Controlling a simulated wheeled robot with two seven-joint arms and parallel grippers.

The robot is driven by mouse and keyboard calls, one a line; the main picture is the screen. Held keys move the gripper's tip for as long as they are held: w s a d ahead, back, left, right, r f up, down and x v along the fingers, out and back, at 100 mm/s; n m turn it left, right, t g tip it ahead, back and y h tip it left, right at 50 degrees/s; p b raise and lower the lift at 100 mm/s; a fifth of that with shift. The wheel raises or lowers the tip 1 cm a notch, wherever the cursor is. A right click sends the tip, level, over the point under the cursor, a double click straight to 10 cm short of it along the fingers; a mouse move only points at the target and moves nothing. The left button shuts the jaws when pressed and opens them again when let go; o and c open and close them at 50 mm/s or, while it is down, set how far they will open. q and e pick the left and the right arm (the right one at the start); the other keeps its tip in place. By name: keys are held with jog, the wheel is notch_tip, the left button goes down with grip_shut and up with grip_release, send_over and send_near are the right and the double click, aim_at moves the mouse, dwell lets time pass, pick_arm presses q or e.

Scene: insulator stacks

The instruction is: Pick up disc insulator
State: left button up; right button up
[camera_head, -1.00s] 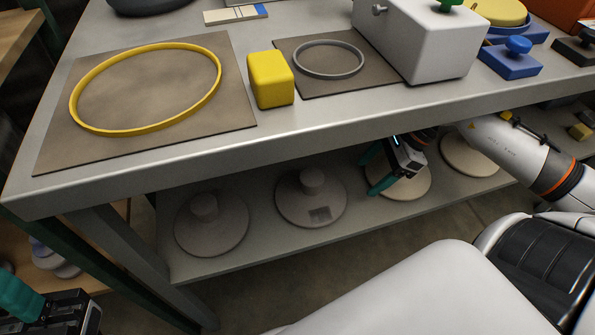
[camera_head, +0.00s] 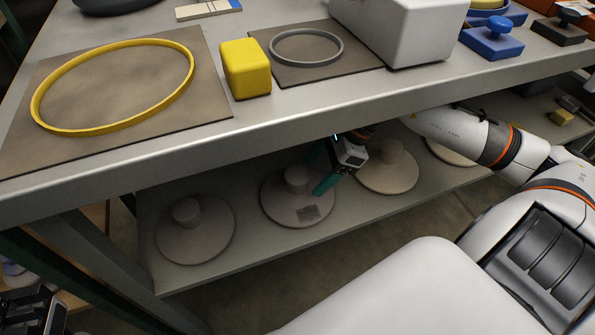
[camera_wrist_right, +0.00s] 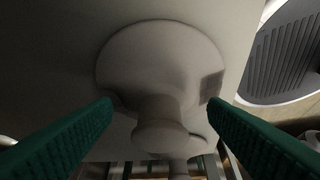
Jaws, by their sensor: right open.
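Pale disc insulators with central knobs lie on the lower shelf in the head view: one at the left (camera_head: 190,248), one in the middle (camera_head: 285,212) with a dark square patch, one right of it (camera_head: 392,182), and one partly hidden by my arm at the far right (camera_head: 455,155). My right gripper (camera_head: 318,168), with teal fingers, is open over the right side of the middle disc. In the right wrist view the patched disc (camera_wrist_right: 150,60) lies ahead, its knob between the open fingers and nothing gripped. My left gripper's dark body (camera_head: 35,312) shows at the bottom left; its fingertips are out of sight.
The bench top's front edge (camera_head: 300,115) overhangs the lower shelf (camera_head: 250,252), close above my right gripper. On top are a yellow ring (camera_head: 110,130), a yellow block (camera_head: 246,70), a grey ring (camera_head: 306,62) and a white box (camera_head: 400,30).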

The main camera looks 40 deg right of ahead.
aim_at(297, 173)
jog(key=a, duration=0.1)
jog(key=w+a, duration=0.1)
jog(key=a, duration=0.1)
jog(key=shift+w+a+r, duration=0.1)
jog(key=shift+w+a, duration=0.2)
jog(key=shift+w, duration=0.1)
jog(key=shift+a+f+b, duration=0.15)
jog(key=shift+f+b, duration=0.4)
jog(key=shift+f, duration=0.05)
grip_shut()
jog(key=shift+w+r, duration=0.1)
jog(key=shift+r, duration=0.05)
